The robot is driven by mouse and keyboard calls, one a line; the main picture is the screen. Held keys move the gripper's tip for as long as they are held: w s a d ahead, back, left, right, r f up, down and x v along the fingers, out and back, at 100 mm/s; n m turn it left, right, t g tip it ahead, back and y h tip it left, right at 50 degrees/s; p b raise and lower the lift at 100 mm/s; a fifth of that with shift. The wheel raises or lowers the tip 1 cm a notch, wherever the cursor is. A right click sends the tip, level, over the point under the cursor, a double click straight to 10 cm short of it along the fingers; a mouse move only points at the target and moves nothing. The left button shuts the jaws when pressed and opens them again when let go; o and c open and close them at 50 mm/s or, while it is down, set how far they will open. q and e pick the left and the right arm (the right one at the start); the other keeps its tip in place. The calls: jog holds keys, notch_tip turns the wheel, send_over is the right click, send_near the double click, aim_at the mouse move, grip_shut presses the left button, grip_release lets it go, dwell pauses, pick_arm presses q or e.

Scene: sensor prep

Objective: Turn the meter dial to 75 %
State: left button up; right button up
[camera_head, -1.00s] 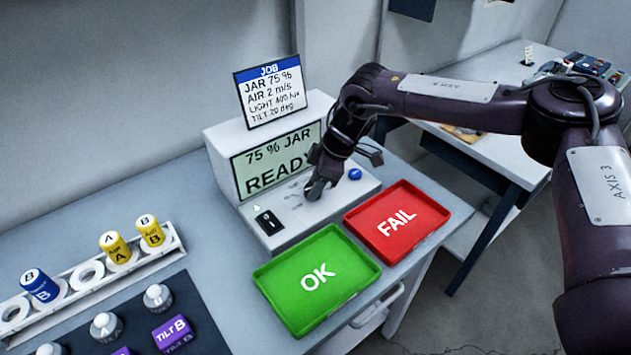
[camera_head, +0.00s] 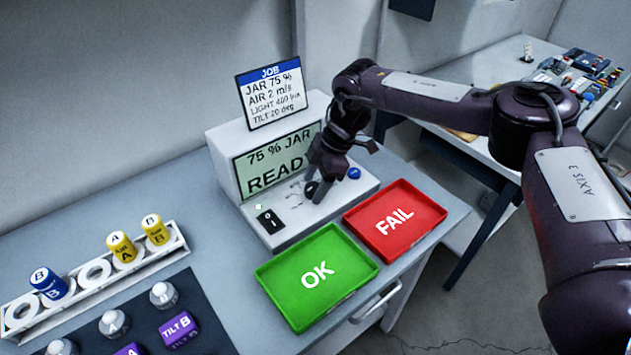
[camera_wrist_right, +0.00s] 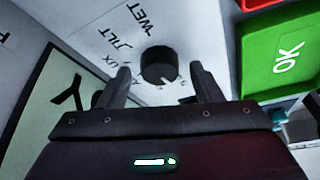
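The meter (camera_head: 218,165) is a pale box on the bench; its screen (camera_head: 277,164) reads "75 % JAR READY". Its dial (camera_wrist_right: 160,65) is a round black knob with a white mark, surrounded by labels including "WET" and "TILT"; the label nearest the mark is partly hidden. In the head view the dial (camera_head: 311,189) is partly covered. My right gripper (camera_head: 330,190) is over the meter's sloped panel. In the wrist view my right gripper (camera_wrist_right: 163,82) is open, its fingers on either side of the dial with visible gaps. My left gripper is not in view.
A job card (camera_head: 271,92) reading "JAR 75 %" stands on the meter. A black switch (camera_head: 270,221) and blue button (camera_head: 354,173) flank the dial. Green OK (camera_head: 345,291) and red FAIL (camera_head: 420,233) trays lie in front. A rack (camera_head: 99,289) with labelled pieces stands left.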

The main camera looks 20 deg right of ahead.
jog(key=b+v, duration=0.1)
jog(key=v, duration=0.6)
jog(key=shift+d+r, duration=0.2)
jog(key=shift+r, duration=0.15)
dwell(0.4)
